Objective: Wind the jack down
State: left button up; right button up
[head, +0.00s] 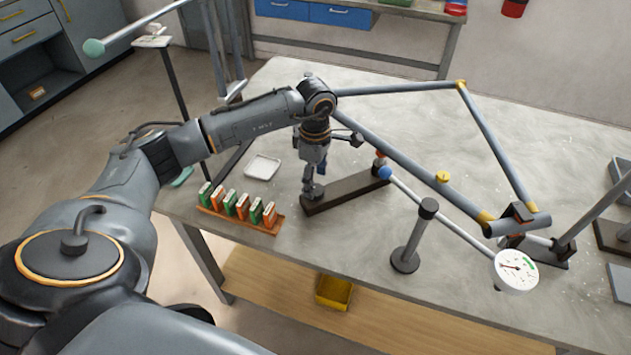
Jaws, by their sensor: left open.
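A bicycle-like frame of grey tubes with yellow joints (395,165) is held on the bench. A short grey post with a black cap and round foot (412,245) stands below its lower tube; I cannot tell whether this is the jack. My left gripper (320,172) points down at the frame's left end, over a dark bar-shaped base (347,191). It is open; its fingers are small and partly hidden by its own body, and I cannot tell whether they touch anything. My right gripper is out of view.
A round white dial gauge (516,270) is at the front right. A rod with a blue ball end (385,173) runs toward it. An orange rack (240,215) of green and orange packs and a white tray (262,167) lie left.

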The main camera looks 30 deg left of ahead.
pick_arm(q)
notch_tip(320, 180, down, 2)
jog(key=shift+f, duration=0.4)
jog(key=shift+c, duration=0.4)
jog(key=c, duration=1.1)
jog(key=shift+o, duration=0.2)
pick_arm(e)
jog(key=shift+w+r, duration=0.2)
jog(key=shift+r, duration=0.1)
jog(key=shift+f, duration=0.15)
